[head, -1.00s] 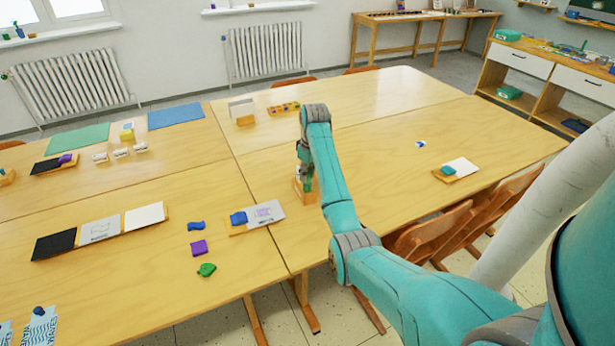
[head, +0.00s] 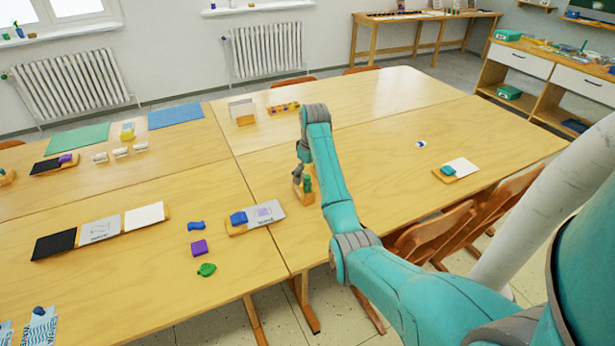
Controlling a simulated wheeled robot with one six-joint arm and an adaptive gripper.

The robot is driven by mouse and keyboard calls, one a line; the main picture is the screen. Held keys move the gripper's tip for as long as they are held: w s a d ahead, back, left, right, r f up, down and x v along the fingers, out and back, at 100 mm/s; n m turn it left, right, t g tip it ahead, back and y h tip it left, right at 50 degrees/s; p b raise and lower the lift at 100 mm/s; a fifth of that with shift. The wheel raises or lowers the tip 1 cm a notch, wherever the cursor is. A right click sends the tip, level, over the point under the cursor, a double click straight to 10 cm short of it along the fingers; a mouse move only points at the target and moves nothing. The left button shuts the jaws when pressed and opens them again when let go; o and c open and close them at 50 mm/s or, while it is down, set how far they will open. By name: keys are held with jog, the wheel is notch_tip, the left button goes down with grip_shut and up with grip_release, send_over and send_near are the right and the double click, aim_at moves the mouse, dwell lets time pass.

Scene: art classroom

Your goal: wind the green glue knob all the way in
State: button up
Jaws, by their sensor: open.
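A small green upright piece, which looks like the green glue knob (head: 308,182), stands on a small orange-brown wooden block (head: 309,197) near the middle of the tables. My gripper (head: 297,180) points down just left of the green piece, partly hidden behind my own arm. Its grey fingers are open and look empty. Whether a finger touches the knob or the block is too small to tell. How far in the knob is wound cannot be seen.
A wooden board with a blue lump and a printed card (head: 265,214) lies just left of the block. Blue, purple (head: 199,247) and green (head: 206,270) lumps lie farther left. The tabletop right of my arm is mostly clear, with a small board (head: 457,169) there.

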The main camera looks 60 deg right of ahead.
jog(key=m, duration=0.6)
jog(key=shift+h, duration=0.3)
jog(key=m, duration=0.5)
jog(key=shift+m+g, duration=0.3)
jog(key=shift+g, duration=0.1)
jog(key=c, duration=1.6)
jog(key=shift+o, duration=0.2)
